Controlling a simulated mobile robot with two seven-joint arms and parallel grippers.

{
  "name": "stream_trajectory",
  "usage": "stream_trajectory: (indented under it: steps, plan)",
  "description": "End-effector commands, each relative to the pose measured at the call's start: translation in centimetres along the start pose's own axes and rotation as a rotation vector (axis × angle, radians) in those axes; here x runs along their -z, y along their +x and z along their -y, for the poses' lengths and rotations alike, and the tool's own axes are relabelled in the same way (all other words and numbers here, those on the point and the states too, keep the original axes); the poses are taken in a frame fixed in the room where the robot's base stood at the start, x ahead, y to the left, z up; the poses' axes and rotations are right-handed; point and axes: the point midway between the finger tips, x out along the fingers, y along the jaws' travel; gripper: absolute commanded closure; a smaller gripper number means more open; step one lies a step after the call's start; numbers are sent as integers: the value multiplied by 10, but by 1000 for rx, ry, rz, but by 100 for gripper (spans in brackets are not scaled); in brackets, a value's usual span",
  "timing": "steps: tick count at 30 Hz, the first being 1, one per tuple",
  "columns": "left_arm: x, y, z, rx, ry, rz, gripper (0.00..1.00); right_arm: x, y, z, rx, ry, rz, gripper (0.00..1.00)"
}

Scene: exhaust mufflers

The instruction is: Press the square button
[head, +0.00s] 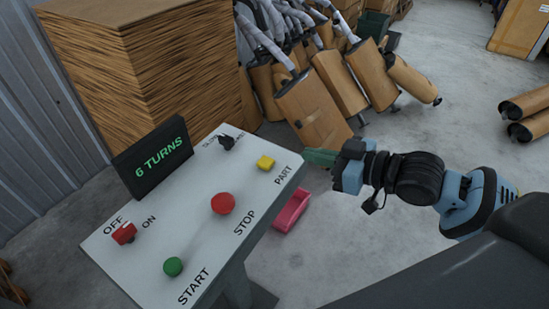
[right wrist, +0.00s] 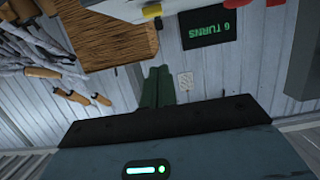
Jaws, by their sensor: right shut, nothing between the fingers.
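The yellow square button (head: 265,163) sits on the sloped white control panel (head: 200,235), beside the word PART. It also shows at the top edge of the right wrist view (right wrist: 152,12). My right gripper (head: 312,156) has green fingers, closed together and empty. In the head view its fingertips are just right of the panel's right edge, apart from the yellow button. The closed fingers also show in the right wrist view (right wrist: 157,82), pointing up in the picture, below the button. My left gripper is not in view.
The panel also carries a red round STOP button (head: 223,203), a green START button (head: 173,267), a red OFF/ON switch (head: 124,233), a black selector (head: 227,142) and a display reading "6 TURNS" (head: 153,160). A pink bin (head: 291,211) is by the panel. Mufflers (head: 315,110) stand behind.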

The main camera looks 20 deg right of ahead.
Motion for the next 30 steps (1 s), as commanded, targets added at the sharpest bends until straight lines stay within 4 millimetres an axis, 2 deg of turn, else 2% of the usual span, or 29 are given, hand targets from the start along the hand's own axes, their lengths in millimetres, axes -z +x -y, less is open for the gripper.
stream_trajectory:
  steps: [11, 16, 20, 30]
  plan:
    - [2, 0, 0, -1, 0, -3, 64, 2, 0, 0, 2, -1, -1, 100]
    - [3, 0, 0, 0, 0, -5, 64, 3, 9, -1, 0, 1, -5, 100]
    - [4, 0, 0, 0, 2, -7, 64, 4, 25, 0, 2, 1, -6, 100]
    - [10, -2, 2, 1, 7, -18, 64, 4, 85, 0, 2, 1, -5, 100]
